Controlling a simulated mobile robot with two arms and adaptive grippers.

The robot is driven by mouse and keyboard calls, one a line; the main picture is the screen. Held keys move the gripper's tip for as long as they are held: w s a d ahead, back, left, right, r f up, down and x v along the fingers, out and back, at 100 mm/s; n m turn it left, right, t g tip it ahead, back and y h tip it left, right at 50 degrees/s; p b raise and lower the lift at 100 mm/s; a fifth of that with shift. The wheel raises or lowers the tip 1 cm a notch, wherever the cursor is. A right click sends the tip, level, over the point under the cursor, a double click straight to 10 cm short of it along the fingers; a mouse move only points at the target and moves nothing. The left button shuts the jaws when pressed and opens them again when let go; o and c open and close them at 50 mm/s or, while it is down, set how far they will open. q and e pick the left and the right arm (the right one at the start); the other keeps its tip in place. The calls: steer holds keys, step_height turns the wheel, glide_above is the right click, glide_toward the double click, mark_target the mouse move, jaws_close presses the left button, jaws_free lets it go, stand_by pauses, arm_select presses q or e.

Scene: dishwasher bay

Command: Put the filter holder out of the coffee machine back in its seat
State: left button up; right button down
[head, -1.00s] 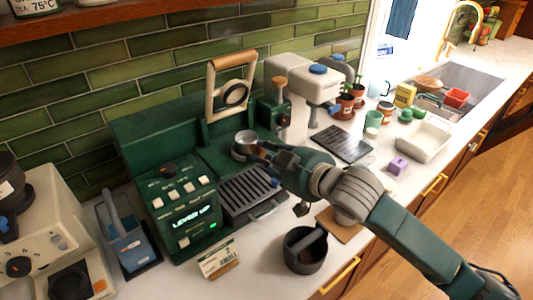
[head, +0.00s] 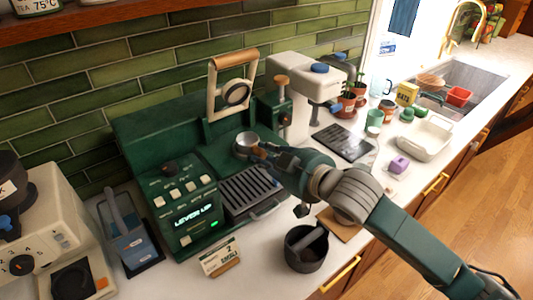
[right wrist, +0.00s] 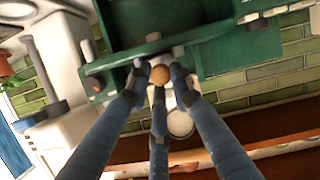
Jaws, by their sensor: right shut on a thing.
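The dark green coffee machine (head: 150,165) stands against the tiled wall, with a lit front panel and an upright beige frame with a wooden grip. The filter holder's round metal cup (head: 245,141) is open side up, at the machine's top in front of the frame and behind the drip grille. My right gripper (head: 261,153) is shut on its handle, coming in from the right. In the right wrist view the fingers (right wrist: 158,88) close around the handle's round wooden end (right wrist: 160,74). Whether the cup rests in its seat or hovers over it I cannot tell. My left gripper is out of view.
A dark round knock bin (head: 306,248) and a small price card (head: 220,256) stand in front of the machine. A white grinder (head: 305,85) is at its right, with a dark scale (head: 343,142) nearby. A blue-grey caddy (head: 128,238) stands at its left.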

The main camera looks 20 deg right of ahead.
steer(key=shift+f, duration=0.1)
stand_by(0.8)
steer(key=c, duration=1.5)
jaws_free()
steer(key=shift+o, duration=0.2)
steer(key=shift+f, duration=0.15)
steer(key=shift+s, duration=0.1)
steer(key=v, duration=0.7)
steer(key=shift+s, duration=0.2)
